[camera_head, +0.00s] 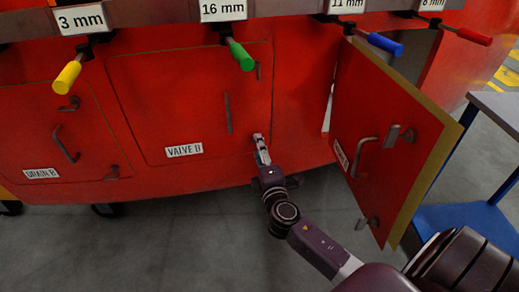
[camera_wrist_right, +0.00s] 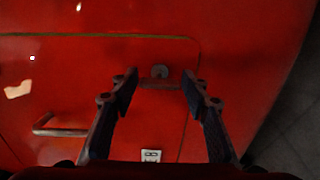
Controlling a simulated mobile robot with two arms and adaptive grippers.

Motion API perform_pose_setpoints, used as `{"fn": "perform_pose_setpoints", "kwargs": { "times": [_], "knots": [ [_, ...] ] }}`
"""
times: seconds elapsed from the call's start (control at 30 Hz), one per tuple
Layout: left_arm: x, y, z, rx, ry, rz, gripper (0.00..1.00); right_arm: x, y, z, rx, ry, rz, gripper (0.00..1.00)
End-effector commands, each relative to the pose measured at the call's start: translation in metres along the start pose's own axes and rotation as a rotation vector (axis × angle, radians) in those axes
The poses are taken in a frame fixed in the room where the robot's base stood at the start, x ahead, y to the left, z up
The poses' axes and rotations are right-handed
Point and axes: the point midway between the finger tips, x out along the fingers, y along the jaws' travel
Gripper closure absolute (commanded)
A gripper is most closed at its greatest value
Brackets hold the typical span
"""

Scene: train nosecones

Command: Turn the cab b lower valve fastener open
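The red valve B panel (camera_head: 180,100) is closed, with a white label (camera_head: 184,150) at its bottom. Its upper fastener (camera_head: 258,71) is at the upper right edge. The lower fastener is hidden behind my right gripper (camera_head: 261,148) in the head view. In the right wrist view the lower fastener (camera_wrist_right: 160,72) is a grey round hub with a short bar, near the panel's corner. The right gripper (camera_wrist_right: 160,82) is open, with one finger on each side of the bar. I cannot tell whether the fingers touch it. My left gripper is not in view.
The valve B handle (camera_head: 228,112) is left of the gripper. An open red door (camera_head: 385,135) swings out on the right. A drain B panel (camera_head: 60,130) is at left. Colored-handled tools hang above, including a green one (camera_head: 241,56). A blue-framed table (camera_head: 500,110) stands at right.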

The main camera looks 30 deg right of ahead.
Motion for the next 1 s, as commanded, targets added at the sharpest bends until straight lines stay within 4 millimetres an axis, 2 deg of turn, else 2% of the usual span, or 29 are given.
{"fn": "perform_pose_setpoints", "kwargs": {
  "times": [0.33,0.47,1.0],
  "knots": [
    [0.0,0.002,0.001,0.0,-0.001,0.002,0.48,0.0,0.0,0.001,0.002,-0.002,0.0,0.48],
    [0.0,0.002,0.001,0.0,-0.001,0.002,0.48,-0.008,0.0,0.0,0.003,-0.001,0.0,0.48],
    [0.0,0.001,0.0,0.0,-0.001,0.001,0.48,-0.102,-0.001,0.001,0.003,-0.002,-0.003,0.48]
  ]
}}
